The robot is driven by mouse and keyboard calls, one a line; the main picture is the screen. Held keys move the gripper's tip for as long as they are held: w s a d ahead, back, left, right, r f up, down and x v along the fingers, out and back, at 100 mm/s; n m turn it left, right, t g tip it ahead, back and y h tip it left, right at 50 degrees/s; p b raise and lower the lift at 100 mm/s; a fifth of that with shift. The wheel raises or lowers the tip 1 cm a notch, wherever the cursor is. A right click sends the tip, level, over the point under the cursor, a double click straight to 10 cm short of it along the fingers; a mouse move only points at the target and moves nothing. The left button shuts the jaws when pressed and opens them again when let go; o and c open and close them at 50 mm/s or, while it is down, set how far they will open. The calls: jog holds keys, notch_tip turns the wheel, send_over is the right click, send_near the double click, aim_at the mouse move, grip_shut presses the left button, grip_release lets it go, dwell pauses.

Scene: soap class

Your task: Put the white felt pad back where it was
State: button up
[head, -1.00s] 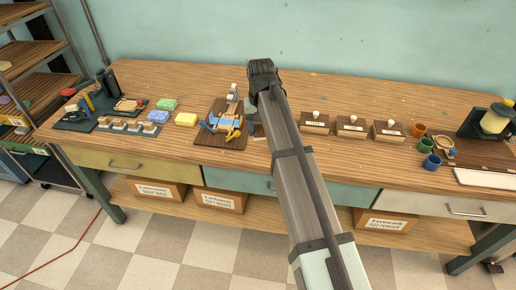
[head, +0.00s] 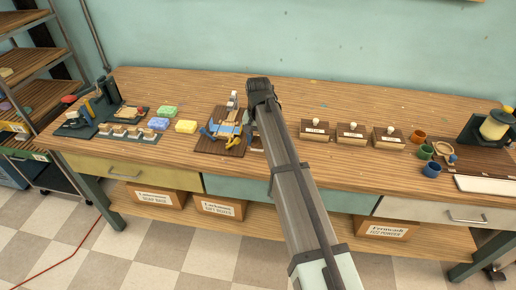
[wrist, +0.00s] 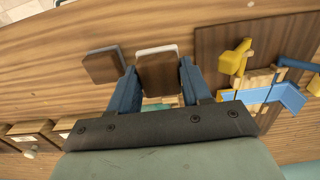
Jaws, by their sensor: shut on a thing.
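In the wrist view a brown wooden-backed pad (wrist: 157,70) with a white edge, which looks like the white felt pad, sits between the two blue fingers of my gripper (wrist: 158,78). The fingers are shut on its sides. A similar brown block (wrist: 104,66) with a grey edge lies just left of it, close to the left finger. In the head view my arm hides the gripper and the held pad. Whether the pad touches the bench (head: 330,95) cannot be told.
A dark brown board (wrist: 215,40) with a yellow clamp (wrist: 235,57) and blue parts (wrist: 277,97) stands right of my gripper in the wrist view. Several stamp blocks (head: 352,132) stand to the right in the head view. Bare bench lies behind them.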

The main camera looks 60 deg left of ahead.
aim_at(258, 148)
jog(key=shift+f, duration=2)
jog(key=shift+f, duration=0.1)
jog(key=o, duration=0.9)
jog(key=shift+o, duration=0.2)
notch_tip(258, 148, up, 12)
jog(key=shift+r, duration=0.15)
